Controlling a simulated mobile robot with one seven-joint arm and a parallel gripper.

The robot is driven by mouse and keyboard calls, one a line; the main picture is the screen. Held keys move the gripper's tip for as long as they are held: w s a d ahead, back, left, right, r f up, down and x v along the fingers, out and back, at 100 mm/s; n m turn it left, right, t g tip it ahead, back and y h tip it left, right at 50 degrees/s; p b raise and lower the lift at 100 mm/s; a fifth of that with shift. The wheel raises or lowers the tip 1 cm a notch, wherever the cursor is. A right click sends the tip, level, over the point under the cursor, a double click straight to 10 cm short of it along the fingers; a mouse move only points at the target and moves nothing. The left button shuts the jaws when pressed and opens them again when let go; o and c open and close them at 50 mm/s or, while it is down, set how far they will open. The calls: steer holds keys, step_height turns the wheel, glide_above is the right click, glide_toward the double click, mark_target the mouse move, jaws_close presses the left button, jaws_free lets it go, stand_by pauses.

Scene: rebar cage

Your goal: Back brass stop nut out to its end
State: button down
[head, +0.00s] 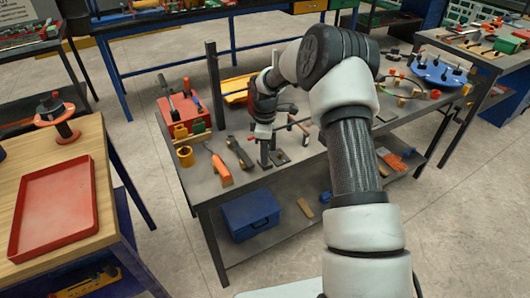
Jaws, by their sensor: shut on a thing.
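My gripper (265,146) points down over the middle of the grey workbench (225,190), at a small dark metal fixture (280,157). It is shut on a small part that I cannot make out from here. A thin bar (299,124) runs beside the gripper. I cannot pick out the brass stop nut; it is too small, or hidden by my gripper and wrist.
An orange-handled tool (221,169), a yellow ring-shaped part (185,156) and a red toolbox (184,114) lie left of my gripper. A dark upright post (215,85) stands behind them. A blue dish (437,69) is at the right.

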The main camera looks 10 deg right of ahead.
steer(key=n+p, duration=0.1)
steer(key=n, duration=0.6)
stand_by(0.6)
steer(key=c, duration=1.5)
jaws_free()
steer(key=shift+c, duration=0.2)
step_height(320, 180, up, 18)
steer(key=p, duration=0.1)
steer(key=shift+f, duration=0.25)
